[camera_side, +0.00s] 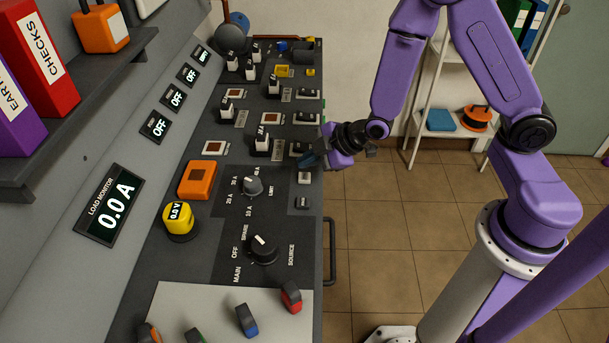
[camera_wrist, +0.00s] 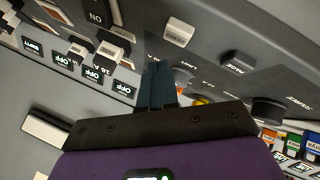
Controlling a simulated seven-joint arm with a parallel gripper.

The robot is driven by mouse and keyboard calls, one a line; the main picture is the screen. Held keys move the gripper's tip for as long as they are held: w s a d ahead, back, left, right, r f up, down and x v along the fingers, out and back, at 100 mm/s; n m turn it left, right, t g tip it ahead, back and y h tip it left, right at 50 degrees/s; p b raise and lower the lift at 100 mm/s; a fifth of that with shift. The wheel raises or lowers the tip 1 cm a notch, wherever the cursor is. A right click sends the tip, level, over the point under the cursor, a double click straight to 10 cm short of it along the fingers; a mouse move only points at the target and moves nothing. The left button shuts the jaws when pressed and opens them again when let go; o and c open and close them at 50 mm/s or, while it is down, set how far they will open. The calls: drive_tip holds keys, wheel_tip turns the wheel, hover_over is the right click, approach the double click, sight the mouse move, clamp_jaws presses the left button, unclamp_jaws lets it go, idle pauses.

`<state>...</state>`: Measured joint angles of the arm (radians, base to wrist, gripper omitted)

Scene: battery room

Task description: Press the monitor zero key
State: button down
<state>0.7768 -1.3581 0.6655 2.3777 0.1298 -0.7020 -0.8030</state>
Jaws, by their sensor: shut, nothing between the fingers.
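The load monitor (camera_side: 112,207) on the sloped panel at left reads 0.0 A. Two small keys sit near the panel's right edge: a pale key (camera_side: 304,178) and a dark key (camera_side: 302,202) nearer the camera. In the wrist view the pale key (camera_wrist: 178,33) and the dark key (camera_wrist: 238,62) both show beyond the fingers; their lettering is tilted and too small to read surely, so I cannot tell which is the zero key. My gripper (camera_side: 309,160) is shut and empty, low over the panel edge, a little behind the pale key. Its blue fingers (camera_wrist: 158,84) appear apart from both keys.
A limit knob (camera_side: 252,186) and a source knob (camera_side: 263,250) stand left of the keys. Breaker switches (camera_side: 262,142) rise close to my gripper's left. An orange block (camera_side: 196,180) and a yellow meter (camera_side: 179,220) stand further left. Open floor lies right of the panel.

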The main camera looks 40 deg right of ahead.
sight(308, 178)
drive_tip(key=shift+r, duration=1.85)
drive_tip(key=shift+s+a, duration=0.1)
drive_tip(key=shift+s, duration=0.05)
drive_tip(key=s+a+r+g, duration=0.1)
drive_tip(key=s+r+g, duration=0.2)
drive_tip(key=s, duration=0.4)
drive_tip(key=s+a+r+g, duration=0.1)
drive_tip(key=s+r+g, duration=0.15)
drive_tip(key=s, duration=0.45)
drive_tip(key=s+d+r+m+g+h, duration=0.1)
drive_tip(key=s+d+r+h, duration=0.1)
drive_tip(key=s+d, duration=0.2)
drive_tip(key=s+d+r+g+h, duration=0.1)
drive_tip(key=s+d+r, duration=0.2)
drive_tip(key=s, duration=0.5)
drive_tip(key=shift+s+d+m+h, duration=0.4)
drive_tip(key=shift+g, duration=0.25)
